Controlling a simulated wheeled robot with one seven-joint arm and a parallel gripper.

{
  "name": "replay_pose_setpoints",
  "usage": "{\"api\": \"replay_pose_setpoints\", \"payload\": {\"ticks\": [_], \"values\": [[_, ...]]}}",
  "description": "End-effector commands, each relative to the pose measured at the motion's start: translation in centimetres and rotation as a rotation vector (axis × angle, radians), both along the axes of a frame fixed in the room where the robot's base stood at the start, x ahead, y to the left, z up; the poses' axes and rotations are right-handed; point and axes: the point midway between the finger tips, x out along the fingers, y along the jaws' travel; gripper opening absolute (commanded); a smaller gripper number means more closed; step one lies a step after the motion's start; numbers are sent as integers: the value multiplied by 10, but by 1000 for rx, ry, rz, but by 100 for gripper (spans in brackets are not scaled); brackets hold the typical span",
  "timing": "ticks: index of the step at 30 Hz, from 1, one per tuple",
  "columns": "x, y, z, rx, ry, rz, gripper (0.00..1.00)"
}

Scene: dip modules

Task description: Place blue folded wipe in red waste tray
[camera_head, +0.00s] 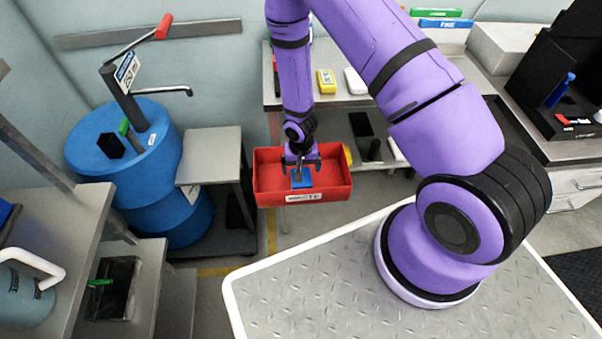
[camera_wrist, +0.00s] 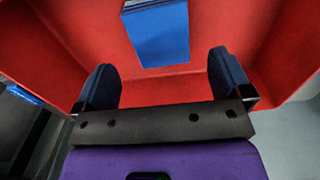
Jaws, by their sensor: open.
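The blue folded wipe (camera_head: 301,178) lies inside the red waste tray (camera_head: 262,185), near its middle in the head view. In the wrist view the blue folded wipe (camera_wrist: 158,36) rests on the floor of the red waste tray (camera_wrist: 60,30), beyond my fingertips. My gripper (camera_head: 301,164) is over the tray. In the wrist view my gripper (camera_wrist: 165,75) has its two dark fingers wide apart with nothing between them. The wipe is apart from both fingers.
A blue drum (camera_head: 130,160) with a pump stands at the left beside a small grey table (camera_head: 212,150). A workbench behind the tray holds a yellow device (camera_head: 326,82). The tray's walls surround my fingers closely.

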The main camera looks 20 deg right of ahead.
Motion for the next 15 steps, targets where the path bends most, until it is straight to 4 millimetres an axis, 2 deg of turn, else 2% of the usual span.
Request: {"api": "replay_pose_setpoints", "payload": {"ticks": [6,15], "values": [[1,0,35,1,-3,-2,97],[0,1,59,1,0,0,97]]}}
